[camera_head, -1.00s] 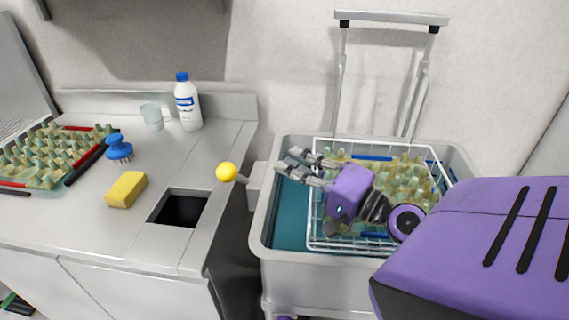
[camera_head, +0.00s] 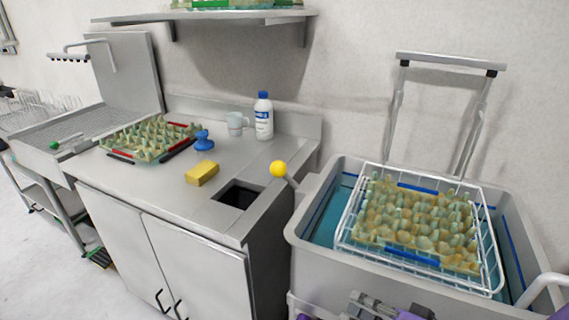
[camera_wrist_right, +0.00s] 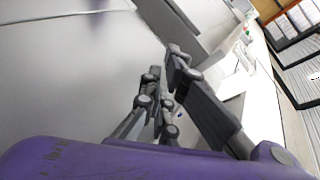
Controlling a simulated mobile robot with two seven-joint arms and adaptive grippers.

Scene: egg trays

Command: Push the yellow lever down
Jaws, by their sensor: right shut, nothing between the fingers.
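The yellow lever (camera_head: 278,168) is a round yellow knob on a short grey rod, beside the left rim of the grey sink basin (camera_head: 300,236). The rod slants up and left, so the knob stands above the gap between counter and basin. My right gripper (camera_head: 364,304) shows at the bottom edge of the head view, in front of the basin, well below and right of the knob. It is shut and empty. In the right wrist view the grey fingers (camera_wrist_right: 164,75) point at pale surfaces, and the lever is not seen there. My left gripper is out of view.
A white wire rack (camera_head: 342,240) with a dirty egg tray (camera_head: 415,225) sits in the basin. The counter (camera_head: 150,195) holds a yellow sponge (camera_head: 202,173), blue brush (camera_head: 204,141), cup (camera_head: 235,122), bottle (camera_head: 264,118), another egg tray and a square opening (camera_head: 238,196).

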